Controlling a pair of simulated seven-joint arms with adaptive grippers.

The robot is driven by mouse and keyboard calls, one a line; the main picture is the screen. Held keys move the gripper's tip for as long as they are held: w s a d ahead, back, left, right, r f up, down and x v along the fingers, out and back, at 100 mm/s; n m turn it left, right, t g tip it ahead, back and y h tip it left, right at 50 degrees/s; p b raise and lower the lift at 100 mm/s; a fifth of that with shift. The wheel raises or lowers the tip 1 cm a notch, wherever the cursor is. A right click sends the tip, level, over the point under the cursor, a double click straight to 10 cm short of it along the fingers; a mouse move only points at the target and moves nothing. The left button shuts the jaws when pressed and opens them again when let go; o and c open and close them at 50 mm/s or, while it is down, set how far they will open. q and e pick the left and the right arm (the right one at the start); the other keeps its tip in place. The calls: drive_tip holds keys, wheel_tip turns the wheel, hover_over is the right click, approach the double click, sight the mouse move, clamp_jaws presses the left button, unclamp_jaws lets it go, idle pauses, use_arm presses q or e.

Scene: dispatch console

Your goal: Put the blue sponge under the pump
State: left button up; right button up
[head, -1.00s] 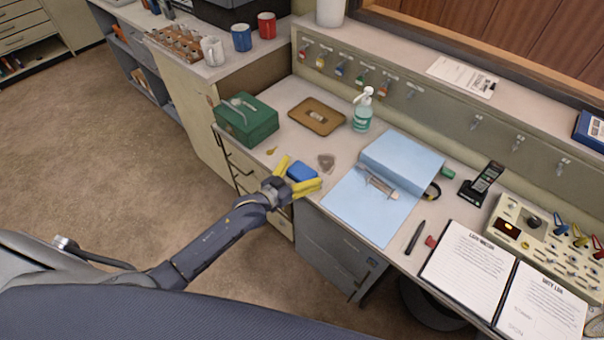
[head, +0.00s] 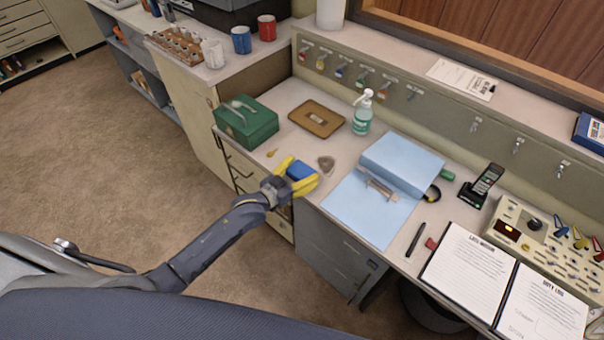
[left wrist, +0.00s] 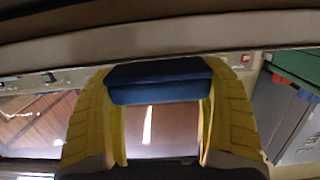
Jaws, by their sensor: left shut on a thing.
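The blue sponge (head: 301,171) is between the yellow fingers of my left gripper (head: 302,178), at the front edge of the desk. In the left wrist view the sponge (left wrist: 158,82) spans the gap between both fingertips, and the gripper (left wrist: 160,95) is shut on it. The pump (head: 362,112) is a clear teal bottle with a white pump head. It stands upright at the back of the desk, apart from the sponge, up and to the right of it. My right gripper is not in view.
A brown tray (head: 316,118) lies left of the pump. A green box (head: 246,122) stands at the desk's left end. A small grey-brown item (head: 325,163) lies just right of the sponge. Blue cloth (head: 352,212) and a blue block (head: 402,162) are to the right.

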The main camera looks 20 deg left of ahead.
sight(302, 170)
use_arm(q)
wheel_tip(302, 170, up, 18)
drive_tip(key=s+a+r+n+t+y, duration=0.1)
drive_tip(key=s+a+r+n+y, duration=0.2)
drive_tip(key=s+r+n+y, duration=0.2)
drive_tip(key=shift+t+y, duration=0.3)
drive_tip(key=shift+y, duration=0.6)
idle(0.4)
drive_tip(key=shift+r, duration=0.1)
